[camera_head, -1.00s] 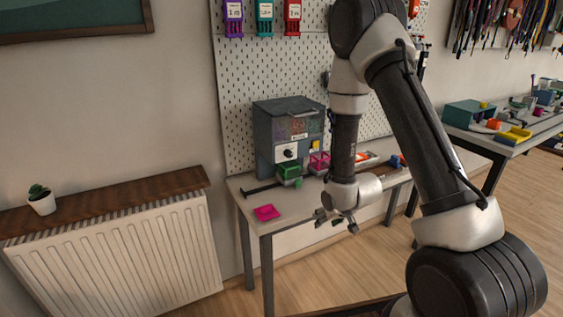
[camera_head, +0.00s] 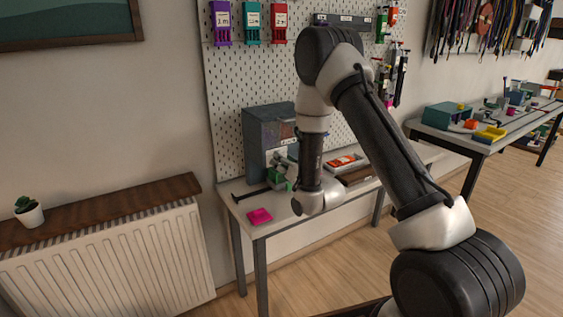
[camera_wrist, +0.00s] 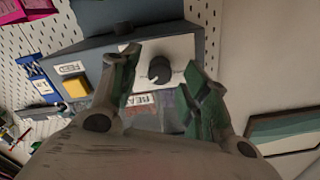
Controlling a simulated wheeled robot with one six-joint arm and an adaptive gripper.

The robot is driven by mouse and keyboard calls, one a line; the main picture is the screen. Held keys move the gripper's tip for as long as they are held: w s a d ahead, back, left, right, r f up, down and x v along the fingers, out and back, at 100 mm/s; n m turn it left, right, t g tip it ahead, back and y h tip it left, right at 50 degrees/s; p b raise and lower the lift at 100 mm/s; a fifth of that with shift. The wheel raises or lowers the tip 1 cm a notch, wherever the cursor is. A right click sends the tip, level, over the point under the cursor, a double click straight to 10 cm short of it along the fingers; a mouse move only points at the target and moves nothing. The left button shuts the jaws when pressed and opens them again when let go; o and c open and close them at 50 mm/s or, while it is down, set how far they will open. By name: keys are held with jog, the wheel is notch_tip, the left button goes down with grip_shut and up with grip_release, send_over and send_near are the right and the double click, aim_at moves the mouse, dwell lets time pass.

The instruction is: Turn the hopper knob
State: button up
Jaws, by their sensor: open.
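The hopper (camera_head: 262,135) is a grey-blue box at the back of the small table, against the pegboard. In the wrist view its black round knob (camera_wrist: 159,69) sits on a white plate (camera_wrist: 182,50). My gripper (camera_wrist: 163,80) is open, its two green-padded fingers on either side of the knob in the picture. I cannot tell whether either finger touches the knob. In the head view my gripper (camera_head: 281,165) is at the hopper's front, and my arm hides much of that front, the knob included.
A yellow button (camera_wrist: 77,87) beside a "FEED" label is on the hopper's face. A magenta tray (camera_head: 259,216) and a black bar (camera_head: 251,194) lie on the table (camera_head: 238,209). A tray with an orange-red item (camera_head: 343,161) stands to the right. A radiator (camera_head: 110,262) is at left.

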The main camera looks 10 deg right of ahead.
jog(key=shift+w+a, duration=0.15)
jog(key=shift+w, duration=0.4)
jog(key=shift+c, duration=0.5)
grip_shut()
